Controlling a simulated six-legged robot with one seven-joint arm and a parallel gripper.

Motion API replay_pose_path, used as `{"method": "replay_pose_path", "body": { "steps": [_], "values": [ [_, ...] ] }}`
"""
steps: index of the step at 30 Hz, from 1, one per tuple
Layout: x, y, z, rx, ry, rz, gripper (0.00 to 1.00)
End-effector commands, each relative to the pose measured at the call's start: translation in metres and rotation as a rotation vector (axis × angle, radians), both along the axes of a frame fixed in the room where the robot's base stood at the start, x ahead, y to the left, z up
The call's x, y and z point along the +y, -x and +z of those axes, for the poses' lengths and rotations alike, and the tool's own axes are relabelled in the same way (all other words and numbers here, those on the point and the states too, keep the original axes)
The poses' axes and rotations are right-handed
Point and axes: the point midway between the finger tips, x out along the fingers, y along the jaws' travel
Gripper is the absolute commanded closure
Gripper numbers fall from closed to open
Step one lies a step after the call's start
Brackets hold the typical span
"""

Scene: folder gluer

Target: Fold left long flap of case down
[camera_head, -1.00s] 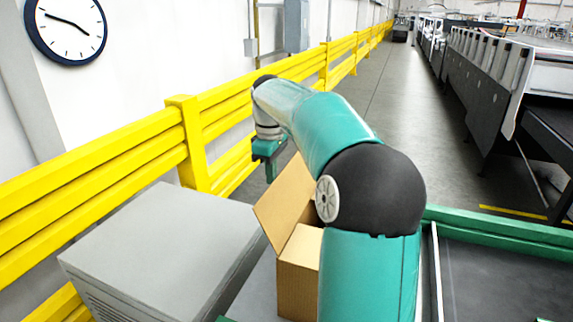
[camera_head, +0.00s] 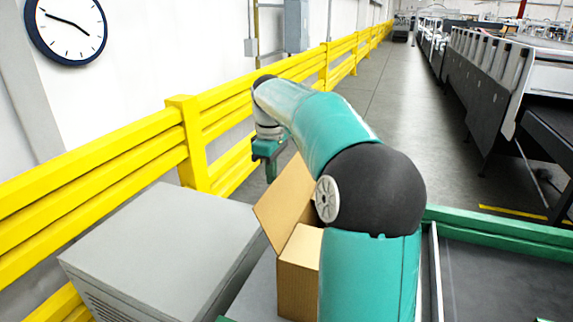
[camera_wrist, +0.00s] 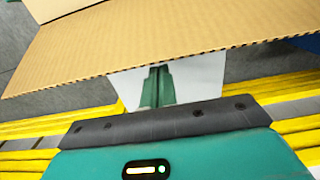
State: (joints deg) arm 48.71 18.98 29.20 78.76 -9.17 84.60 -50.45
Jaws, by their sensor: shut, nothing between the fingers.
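The open cardboard case (camera_head: 298,277) stands in front of me, partly hidden behind my own arm. Its left long flap (camera_head: 284,203) stands up, leaning outward to the left. My gripper (camera_head: 271,172) is beyond the flap, at its outer far side, pointing down. In the wrist view, a broad cardboard flap (camera_wrist: 170,45) with a corrugated edge crosses the top. My gripper's fingers (camera_wrist: 158,72) are shut and empty, with their tips close to that edge. I cannot tell whether they touch it. The rest of the case is hidden by my arm.
A grey cabinet (camera_head: 160,250) stands left of the case. A yellow guard rail (camera_head: 190,145) runs along the left wall. A green-framed dark surface (camera_head: 500,275) lies at right. The floor aisle (camera_head: 410,120) ahead is clear.

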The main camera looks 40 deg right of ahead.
Motion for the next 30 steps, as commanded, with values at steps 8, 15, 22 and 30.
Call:
{"method": "replay_pose_path", "body": {
  "steps": [8, 15, 22, 30],
  "values": [
    [0.000, 0.000, 0.000, 0.000, 0.000, 0.000, 1.00],
    [0.000, 0.000, 0.000, 0.000, 0.000, 0.000, 1.00],
    [-0.008, 0.014, 0.000, 0.001, 0.001, -0.002, 1.00],
    [-0.023, 0.040, 0.000, 0.001, 0.001, -0.002, 1.00]
  ]
}}
